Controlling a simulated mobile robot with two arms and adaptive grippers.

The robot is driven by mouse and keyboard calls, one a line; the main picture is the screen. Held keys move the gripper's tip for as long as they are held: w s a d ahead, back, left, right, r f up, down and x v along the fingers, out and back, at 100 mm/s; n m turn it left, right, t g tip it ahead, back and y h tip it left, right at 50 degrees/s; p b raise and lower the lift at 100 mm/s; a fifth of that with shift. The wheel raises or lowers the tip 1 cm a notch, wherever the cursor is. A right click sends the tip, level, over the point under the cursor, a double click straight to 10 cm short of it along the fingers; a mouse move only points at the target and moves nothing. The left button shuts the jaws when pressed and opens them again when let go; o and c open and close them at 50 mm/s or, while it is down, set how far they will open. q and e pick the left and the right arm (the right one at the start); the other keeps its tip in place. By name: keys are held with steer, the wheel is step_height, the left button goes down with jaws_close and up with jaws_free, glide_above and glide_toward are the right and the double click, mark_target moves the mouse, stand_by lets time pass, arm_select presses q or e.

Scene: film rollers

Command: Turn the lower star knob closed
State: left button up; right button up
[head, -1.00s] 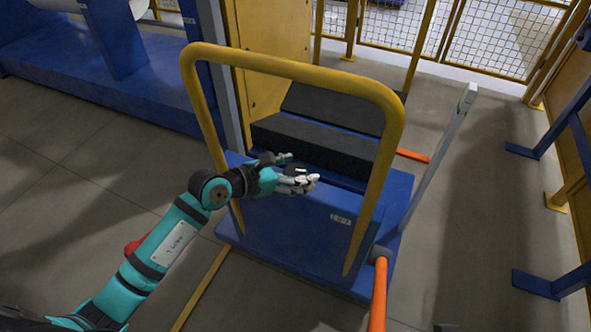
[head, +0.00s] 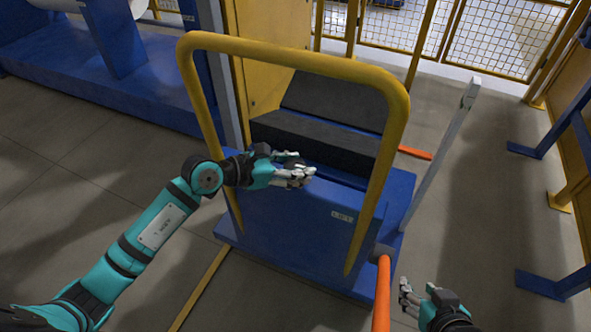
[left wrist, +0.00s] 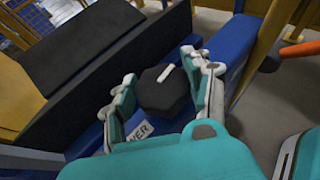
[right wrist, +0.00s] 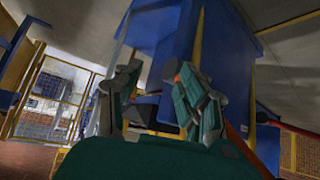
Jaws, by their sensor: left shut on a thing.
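The star knob (left wrist: 163,88) is black and faceted with a white mark on top, in the left wrist view. A label ending in "WER" (left wrist: 138,130) shows beside it on the blue surface. My left gripper (head: 303,177) is at the blue box behind the yellow hoop, and its fingers (left wrist: 160,90) are closed around the knob from both sides. The knob is hidden by the hand in the head view. My right gripper (head: 406,298) is at the lower right, clear of the box. Its fingers (right wrist: 150,95) are spread and empty in the right wrist view.
The yellow hoop rail (head: 300,68) arches over the blue box (head: 290,230). An orange bar (head: 381,295) stands between the box and my right gripper. A grey lever post (head: 440,150) rises at the right.

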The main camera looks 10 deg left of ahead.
arm_select(q)
steer(key=shift+f+m+g+h+b, duration=0.2)
steer(key=shift+m+g+h+b, duration=0.15)
steer(key=shift+b, duration=0.35)
steer(key=shift+r+m+g+b, duration=0.1)
steer(key=shift+m+g+b, duration=0.35)
steer(key=shift+b, duration=0.15)
arm_select(e)
steer(key=w+a+r+t+y, duration=0.2)
steer(key=w+a+r+t, duration=0.1)
steer(key=w+r+t, duration=0.4)
step_height(320, 180, up, 4)
steer(key=shift+a+f+t, duration=0.2)
steer(key=shift+a+t, duration=0.05)
steer(key=shift+t, duration=0.25)
steer(key=shift+w, duration=0.1)
arm_select(q)
steer(key=o, duration=1.2)
steer(key=v, duration=1.2)
steer(key=shift+a, duration=0.1)
